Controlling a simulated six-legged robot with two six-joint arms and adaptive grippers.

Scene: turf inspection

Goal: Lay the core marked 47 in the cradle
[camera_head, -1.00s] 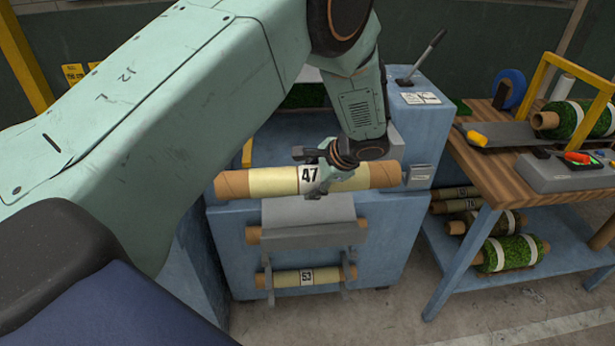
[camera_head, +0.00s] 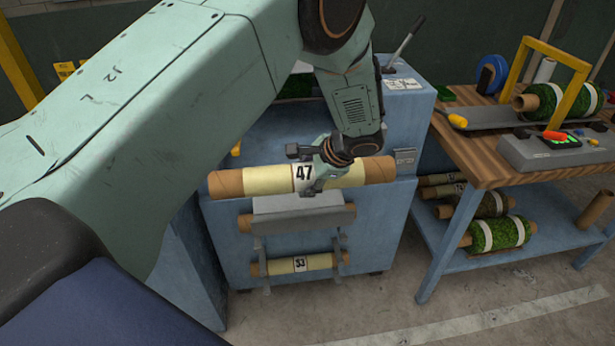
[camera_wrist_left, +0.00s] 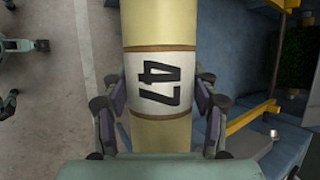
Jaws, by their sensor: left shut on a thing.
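The core marked 47 (camera_head: 262,180) is a long cardboard tube with pale yellow wrap and a white label. My left gripper (camera_head: 318,180) is shut around it near the label and holds it level in front of the blue machine. In the left wrist view the core (camera_wrist_left: 160,30) runs between the two fingers of my left gripper (camera_wrist_left: 160,100), label facing the camera. Below it, the machine front carries a grey plate with a brown roller and, lower, brackets holding a core marked 53 (camera_head: 285,266). I cannot tell for certain which part is the cradle. My right gripper is not in view.
A wooden-topped bench (camera_head: 490,160) stands at the right, with a grey scale (camera_head: 550,150), a turf roll (camera_head: 575,98) and a yellow frame. Its lower shelf holds several rolls. The blue machine (camera_head: 385,230) has a lever at the top. Floor in front is clear.

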